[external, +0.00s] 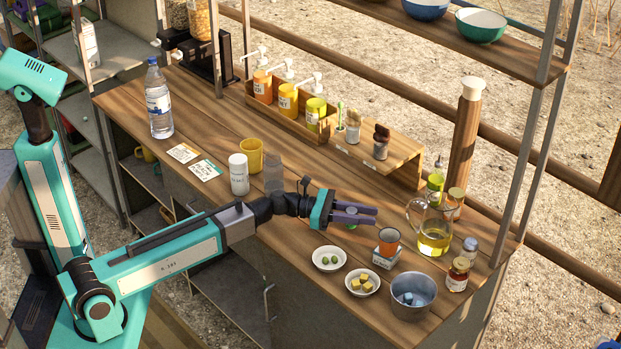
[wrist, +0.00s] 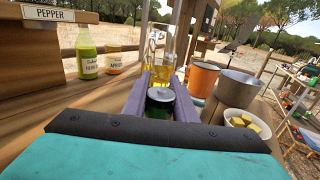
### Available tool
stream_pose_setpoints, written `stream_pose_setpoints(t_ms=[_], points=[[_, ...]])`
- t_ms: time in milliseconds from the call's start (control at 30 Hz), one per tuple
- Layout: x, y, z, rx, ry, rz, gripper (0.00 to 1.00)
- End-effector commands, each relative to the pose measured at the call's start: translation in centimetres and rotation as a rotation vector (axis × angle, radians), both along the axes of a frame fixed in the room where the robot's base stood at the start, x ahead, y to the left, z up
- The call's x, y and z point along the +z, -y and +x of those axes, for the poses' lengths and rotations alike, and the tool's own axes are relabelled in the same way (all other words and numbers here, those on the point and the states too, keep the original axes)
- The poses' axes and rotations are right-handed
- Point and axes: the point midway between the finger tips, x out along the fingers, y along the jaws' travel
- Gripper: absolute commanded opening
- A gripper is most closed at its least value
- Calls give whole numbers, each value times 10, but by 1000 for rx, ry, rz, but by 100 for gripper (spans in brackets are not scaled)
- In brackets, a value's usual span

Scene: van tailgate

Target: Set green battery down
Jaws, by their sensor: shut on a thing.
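The green battery (wrist: 160,102) is a short green cylinder with a dark top, upright between the two purple fingers of my gripper (wrist: 161,95) in the wrist view. In the external view my gripper (external: 357,212) reaches over the wooden counter (external: 300,235) from the left. Only a small green bit of the battery (external: 351,227) shows there, below the fingers. My gripper is shut on it. Its lower end is hidden in the wrist view, so I cannot tell whether it touches the counter.
A glass jug (external: 435,238) with yellow liquid stands right of my gripper. An orange cup (external: 389,241) on a small block, an olive bowl (external: 329,258), a yellow-cube bowl (external: 362,283) and a metal pot (external: 413,296) stand nearer the front. A condiment rack (external: 375,160) is behind.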

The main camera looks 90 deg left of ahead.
Motion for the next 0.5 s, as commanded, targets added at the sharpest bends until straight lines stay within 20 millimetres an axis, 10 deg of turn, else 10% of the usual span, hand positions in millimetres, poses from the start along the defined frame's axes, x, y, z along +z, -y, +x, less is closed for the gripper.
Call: stream_pose_setpoints(t_ms=[500], points=[[-39,0,0,0,0,-1,0]])
